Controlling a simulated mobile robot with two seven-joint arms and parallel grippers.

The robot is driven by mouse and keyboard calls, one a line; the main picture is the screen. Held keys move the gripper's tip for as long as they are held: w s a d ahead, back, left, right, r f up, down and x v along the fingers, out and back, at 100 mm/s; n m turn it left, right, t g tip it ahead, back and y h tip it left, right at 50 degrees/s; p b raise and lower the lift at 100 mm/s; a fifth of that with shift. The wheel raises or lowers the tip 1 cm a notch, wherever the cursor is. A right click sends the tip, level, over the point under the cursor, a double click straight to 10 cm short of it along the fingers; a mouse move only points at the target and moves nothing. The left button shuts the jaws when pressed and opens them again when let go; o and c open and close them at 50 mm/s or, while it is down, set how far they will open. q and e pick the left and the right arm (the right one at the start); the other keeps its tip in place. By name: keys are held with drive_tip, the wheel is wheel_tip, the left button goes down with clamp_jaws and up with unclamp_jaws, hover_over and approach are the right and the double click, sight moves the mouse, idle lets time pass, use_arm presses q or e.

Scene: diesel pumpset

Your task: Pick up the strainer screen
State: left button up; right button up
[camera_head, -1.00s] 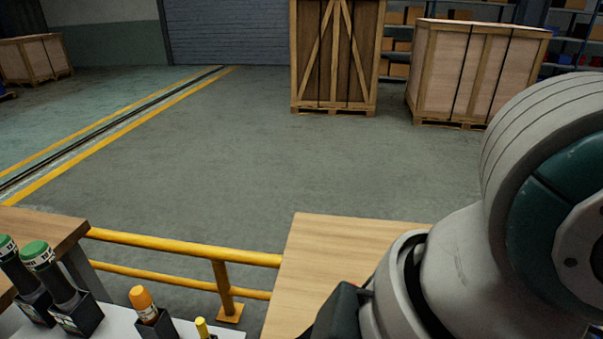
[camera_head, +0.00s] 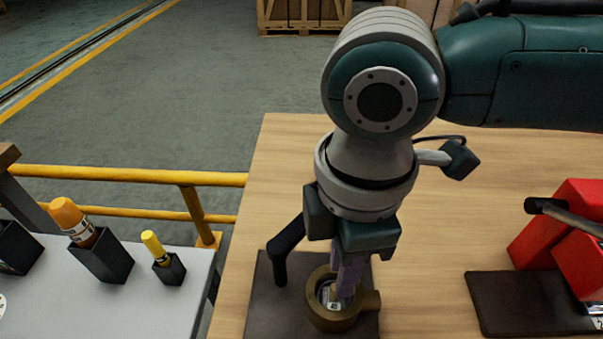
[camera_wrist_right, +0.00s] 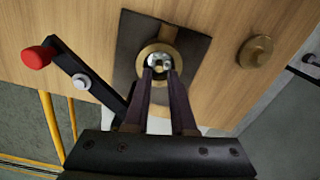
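A round brass strainer body (camera_head: 333,318) stands on a dark plate (camera_head: 262,310) on the wooden table. A small grey-white piece, apparently the strainer screen (camera_wrist_right: 160,62), shows inside its round opening. My right gripper (camera_head: 340,284) points down into that opening. In the right wrist view its two dark purple fingers (camera_wrist_right: 161,76) are apart, with the pale piece visible between the tips. I cannot tell whether they touch it. In the head view the fingers hide part of the opening. My left gripper is not in view.
A round brass cap (camera_wrist_right: 256,51) lies on the table beside the plate. A black lever with a red knob (camera_wrist_right: 38,57) is close to the gripper. Red objects (camera_head: 560,240) and a dark mat (camera_head: 520,308) are at right; a grey stand (camera_head: 90,305) with capped tools is at left.

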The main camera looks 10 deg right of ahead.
sight(334, 295)
wheel_tip(334, 295, down, 4)
drive_tip(key=shift+a+r, duration=0.1)
clamp_jaws()
idle(0.4)
